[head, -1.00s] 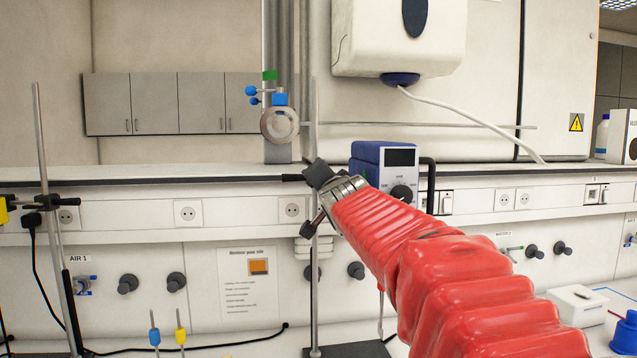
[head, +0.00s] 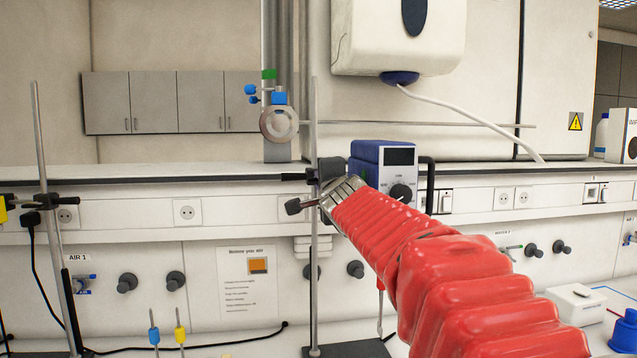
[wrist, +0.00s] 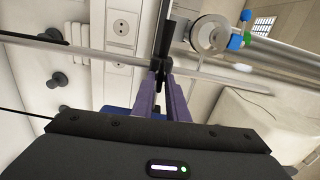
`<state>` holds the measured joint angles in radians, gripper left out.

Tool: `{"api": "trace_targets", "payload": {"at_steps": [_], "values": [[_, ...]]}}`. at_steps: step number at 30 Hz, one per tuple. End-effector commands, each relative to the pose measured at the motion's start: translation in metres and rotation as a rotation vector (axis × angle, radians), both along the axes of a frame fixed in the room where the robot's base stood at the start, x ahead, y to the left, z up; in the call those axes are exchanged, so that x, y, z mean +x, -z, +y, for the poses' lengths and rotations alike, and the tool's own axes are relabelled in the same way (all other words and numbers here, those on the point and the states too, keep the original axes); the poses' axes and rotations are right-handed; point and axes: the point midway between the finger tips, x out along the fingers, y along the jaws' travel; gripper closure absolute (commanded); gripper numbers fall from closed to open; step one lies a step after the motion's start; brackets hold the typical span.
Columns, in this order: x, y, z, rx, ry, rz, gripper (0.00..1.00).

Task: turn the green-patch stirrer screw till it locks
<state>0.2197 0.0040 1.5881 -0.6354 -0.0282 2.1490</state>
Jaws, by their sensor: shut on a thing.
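My gripper (wrist: 161,76) is shut on a black screw (wrist: 161,66) in the wrist view, its two purple fingers pinching it from both sides. The screw sits at a black clamp on a thin metal stand rod (wrist: 110,52). In the head view my gripper (head: 328,187) is at the upright stand rod (head: 314,255), in front of the blue and grey stirrer box (head: 368,153). The fingertips are hidden there. A black bar (head: 296,177) sticks out left of the rod. I see no green patch on the held screw.
Another stand (head: 47,170) is at the far left. Yellow and blue probes are below. A white dispenser (head: 398,40) hangs above.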

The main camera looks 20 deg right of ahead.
Motion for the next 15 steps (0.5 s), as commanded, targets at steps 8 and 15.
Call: {"api": "trace_targets", "payload": {"at_steps": [8,15], "values": [[0.0003,0.0034,-0.001,0.068,0.002,-0.008,1.0],[0.0003,0.0036,-0.0009,0.074,0.002,-0.009,1.0]]}}
